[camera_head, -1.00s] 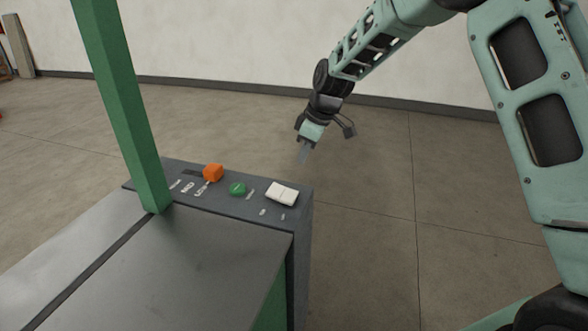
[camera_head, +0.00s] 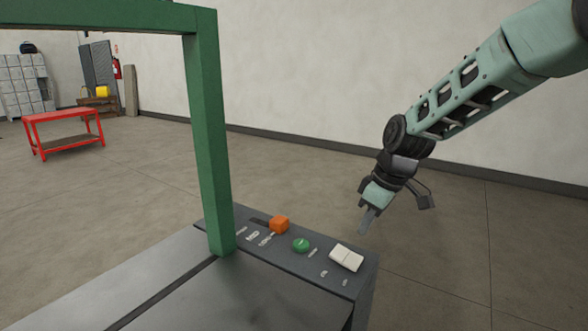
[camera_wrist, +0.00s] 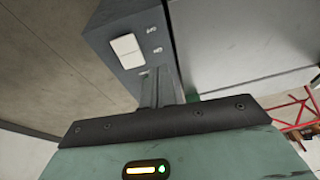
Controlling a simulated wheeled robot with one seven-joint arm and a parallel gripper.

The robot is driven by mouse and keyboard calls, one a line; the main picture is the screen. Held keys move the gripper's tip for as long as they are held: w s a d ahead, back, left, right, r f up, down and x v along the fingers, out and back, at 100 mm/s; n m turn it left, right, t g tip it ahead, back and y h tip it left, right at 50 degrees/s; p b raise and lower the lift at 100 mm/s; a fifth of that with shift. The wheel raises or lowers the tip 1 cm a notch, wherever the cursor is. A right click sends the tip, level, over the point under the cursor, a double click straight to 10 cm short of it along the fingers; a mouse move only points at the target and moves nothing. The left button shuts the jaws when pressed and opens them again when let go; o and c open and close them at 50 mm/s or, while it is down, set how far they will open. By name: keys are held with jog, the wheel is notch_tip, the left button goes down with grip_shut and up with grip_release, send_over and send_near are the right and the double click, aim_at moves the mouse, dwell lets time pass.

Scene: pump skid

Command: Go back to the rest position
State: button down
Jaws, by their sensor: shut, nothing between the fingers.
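My gripper (camera_head: 368,220) is shut and empty. In the head view it hangs from my arm above and behind the right end of the dark control panel (camera_head: 362,284), apart from it. The panel carries an orange knob (camera_head: 279,224), a green button (camera_head: 301,245) and a white rocker switch (camera_head: 346,257). In the wrist view the shut fingers (camera_wrist: 160,88) point toward the panel, with the white switch (camera_wrist: 127,51) just to their left. The orange knob is not visible in the wrist view.
A green frame post (camera_head: 212,140) rises at the panel's left end beside the grey skid top (camera_head: 240,295). A red cart (camera_head: 63,131) stands far left. A fire extinguisher (camera_head: 116,69) and lockers (camera_head: 24,85) are at the back. Open floor lies between skid and wall.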

jog(key=s+a+r+m+g, duration=0.1)
jog(key=s+a, duration=0.3)
jog(key=s, duration=0.5)
jog(key=s+a+r, duration=0.1)
jog(key=s+a, duration=0.2)
jog(key=s, duration=0.6)
jog(key=s+d+h, duration=0.1)
jog(key=s, duration=0.6)
jog(key=s+d+f+m+h, duration=0.1)
jog(key=s, duration=0.7)
jog(key=shift+d+f, duration=0.25)
jog(key=shift+f, duration=0.05)
